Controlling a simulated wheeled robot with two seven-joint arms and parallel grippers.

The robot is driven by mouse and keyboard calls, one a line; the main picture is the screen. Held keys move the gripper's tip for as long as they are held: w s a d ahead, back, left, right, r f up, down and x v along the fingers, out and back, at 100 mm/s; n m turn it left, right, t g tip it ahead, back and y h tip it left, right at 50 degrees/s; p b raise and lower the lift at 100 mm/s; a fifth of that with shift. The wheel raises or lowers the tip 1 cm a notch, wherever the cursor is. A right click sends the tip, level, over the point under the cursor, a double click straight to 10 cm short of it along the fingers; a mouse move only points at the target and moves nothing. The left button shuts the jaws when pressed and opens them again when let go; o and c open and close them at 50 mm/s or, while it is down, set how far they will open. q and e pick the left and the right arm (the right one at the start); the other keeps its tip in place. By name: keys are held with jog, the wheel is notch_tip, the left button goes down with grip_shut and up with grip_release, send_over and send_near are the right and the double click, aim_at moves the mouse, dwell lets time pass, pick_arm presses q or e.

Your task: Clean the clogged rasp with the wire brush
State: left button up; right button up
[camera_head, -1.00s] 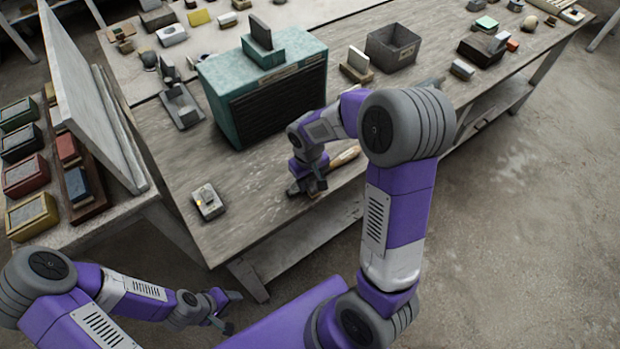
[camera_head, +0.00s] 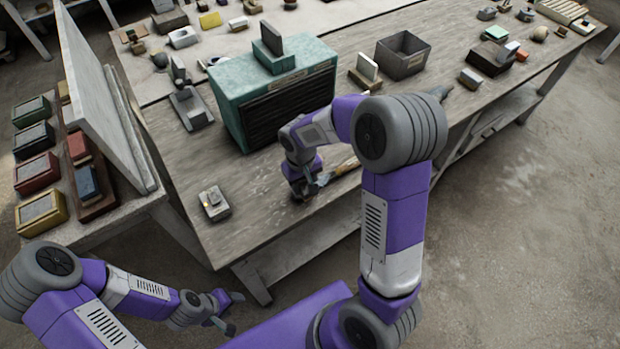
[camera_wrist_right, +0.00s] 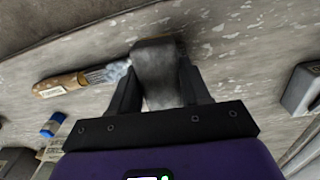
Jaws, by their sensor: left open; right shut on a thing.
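My right gripper (camera_head: 303,191) is low over the front of the bench. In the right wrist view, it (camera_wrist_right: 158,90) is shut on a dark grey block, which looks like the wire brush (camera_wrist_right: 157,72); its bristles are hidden. The rasp (camera_wrist_right: 100,73) lies on the bench, its wooden handle to the left and its metal part running under or against the block; I cannot tell which. The rasp's far part is hidden. In the head view the rasp (camera_head: 347,166) shows just right of my gripper. My left gripper (camera_head: 232,312) is open and empty, off the bench's front edge.
A teal cabinet (camera_head: 230,98) stands behind my right gripper. A small grey device (camera_head: 214,204) lies left of it on the bench (camera_head: 255,225). A grey bin (camera_head: 403,55) stands farther back. Colored boxes (camera_head: 37,172) and a leaning panel (camera_head: 100,100) are on the left side table.

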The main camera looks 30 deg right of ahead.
jog(key=shift+a, duration=0.2)
jog(key=shift+f+b, duration=0.5)
jog(key=shift+f, duration=0.1)
dwell(0.4)
jog(key=shift+w, duration=0.1)
jog(key=shift+w+r, duration=0.1)
jog(key=shift+w, duration=0.95)
jog(key=shift+s, duration=0.1)
